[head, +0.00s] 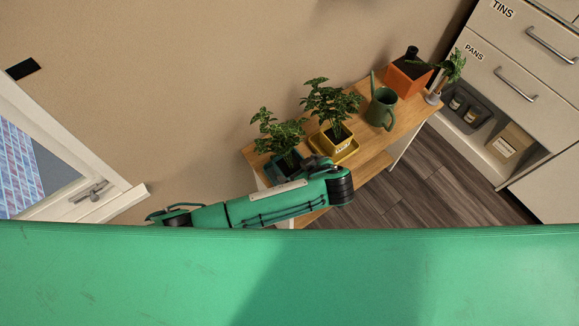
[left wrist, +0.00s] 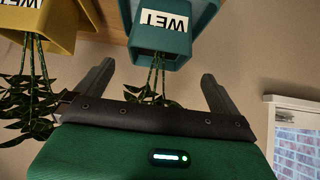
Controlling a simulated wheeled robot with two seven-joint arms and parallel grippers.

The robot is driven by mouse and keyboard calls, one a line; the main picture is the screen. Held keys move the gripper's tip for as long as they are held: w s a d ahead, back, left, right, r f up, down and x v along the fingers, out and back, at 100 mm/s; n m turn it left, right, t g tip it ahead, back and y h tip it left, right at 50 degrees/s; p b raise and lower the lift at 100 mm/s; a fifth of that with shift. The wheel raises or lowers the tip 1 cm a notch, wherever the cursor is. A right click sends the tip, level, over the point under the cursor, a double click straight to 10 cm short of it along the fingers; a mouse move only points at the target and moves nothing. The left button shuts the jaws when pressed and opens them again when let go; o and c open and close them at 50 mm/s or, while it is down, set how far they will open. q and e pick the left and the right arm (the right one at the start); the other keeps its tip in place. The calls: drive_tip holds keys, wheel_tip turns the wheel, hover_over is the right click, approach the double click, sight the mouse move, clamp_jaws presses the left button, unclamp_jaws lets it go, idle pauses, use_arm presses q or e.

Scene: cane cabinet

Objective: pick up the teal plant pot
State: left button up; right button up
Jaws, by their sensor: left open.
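The teal plant pot (head: 272,172) holds a leafy plant and stands at the near left end of a wooden bench. My left forearm and hand partly cover it in the head view. In the left wrist view the teal pot (left wrist: 177,42) appears upside down with a white "WET" label, its plant stems hanging down in the picture. My left gripper (left wrist: 157,70) is open and empty. Its two fingers point toward the pot, one on each side of the stems in that view. I cannot tell whether they touch anything. My right gripper is not in view.
A yellow pot (head: 335,137) with a plant stands close beside the teal one, also in the left wrist view (left wrist: 62,28). A green watering can (head: 381,108) and an orange planter (head: 408,78) stand further along the bench (head: 364,151). Drawers are at right, a window at left.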

sight(293, 165)
use_arm(q)
drive_tip(key=shift+p+x, duration=0.6)
drive_tip(key=shift+x, duration=2.75)
drive_tip(key=shift+d, duration=0.1)
drive_tip(key=shift+w, duration=0.1)
drive_tip(key=c, duration=1.4)
